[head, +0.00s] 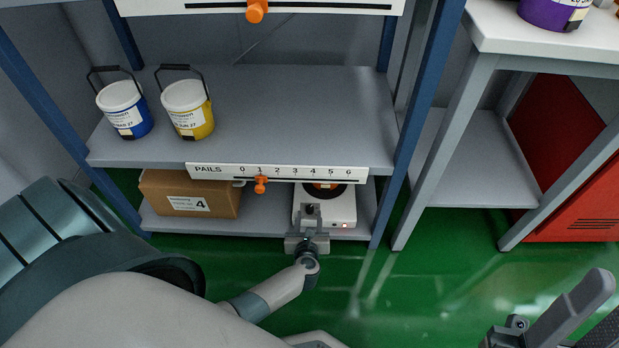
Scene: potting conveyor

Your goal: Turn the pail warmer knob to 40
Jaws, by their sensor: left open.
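The pail warmer (342,206) is a white box on the lower shelf, with a dark round top that has an orange patch on it. A small red light or display shows at its lower front right. My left gripper (308,236) is open at the warmer's front left and covers part of that face. A dark shape shows just above the gripper; I cannot tell if it is the knob or a fingertip. The knob's setting cannot be read, and contact is unclear. My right gripper (578,322) is at the bottom right, cut by the frame, away from the warmer.
A cardboard box (187,194) sits left of the warmer. The shelf above holds a blue pail (125,112), a yellow pail (188,110) and a PAILS scale (211,171) with an orange slider (261,185) near 1. A blue post (397,180) stands right; green floor lies in front.

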